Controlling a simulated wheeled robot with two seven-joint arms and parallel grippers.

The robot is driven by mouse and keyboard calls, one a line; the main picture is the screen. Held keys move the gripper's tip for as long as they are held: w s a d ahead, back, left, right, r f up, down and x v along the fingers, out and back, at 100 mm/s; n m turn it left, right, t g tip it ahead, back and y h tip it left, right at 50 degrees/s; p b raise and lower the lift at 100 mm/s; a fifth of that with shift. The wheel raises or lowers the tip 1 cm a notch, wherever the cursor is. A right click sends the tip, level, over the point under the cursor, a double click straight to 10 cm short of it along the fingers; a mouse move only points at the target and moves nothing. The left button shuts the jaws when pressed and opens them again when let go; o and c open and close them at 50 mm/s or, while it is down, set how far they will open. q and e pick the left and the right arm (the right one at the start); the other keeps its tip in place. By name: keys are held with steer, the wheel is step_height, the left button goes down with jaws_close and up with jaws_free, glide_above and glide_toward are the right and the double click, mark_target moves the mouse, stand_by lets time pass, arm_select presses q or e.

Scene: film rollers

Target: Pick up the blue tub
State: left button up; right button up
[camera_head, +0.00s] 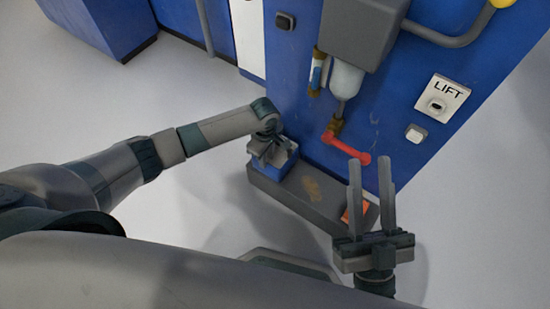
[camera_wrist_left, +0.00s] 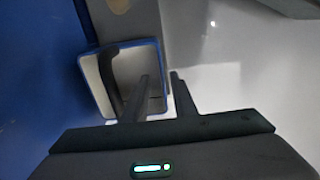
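The blue tub (camera_head: 283,166), a small open box with a blue rim and pale inside, sits at the left end of a grey ledge. In the left wrist view the tub (camera_wrist_left: 158,46) lies just ahead of the fingers. My left gripper (camera_head: 268,155) is right over the tub and partly hides it. In the left wrist view my left gripper (camera_wrist_left: 160,78) has a gap between its fingers; one finger overlaps the tub's inside and the other is outside its right wall. Contact with the wall is not clear. My right gripper (camera_head: 371,173) is open and empty, with fingers apart.
The grey ledge (camera_head: 300,200) runs along the foot of a blue machine panel (camera_head: 385,100). An orange item (camera_head: 353,212) lies at its right end. A red lever (camera_head: 347,147) and a clear bowl (camera_head: 346,80) stick out above it. The pale floor (camera_head: 200,95) at left is clear.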

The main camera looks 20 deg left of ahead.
arm_select(q)
steer(key=shift+f, duration=0.2)
arm_select(e)
steer(key=shift+s+r, duration=0.15)
steer(key=shift+r, duration=0.1)
arm_select(q)
steer(key=shift+f, duration=0.1)
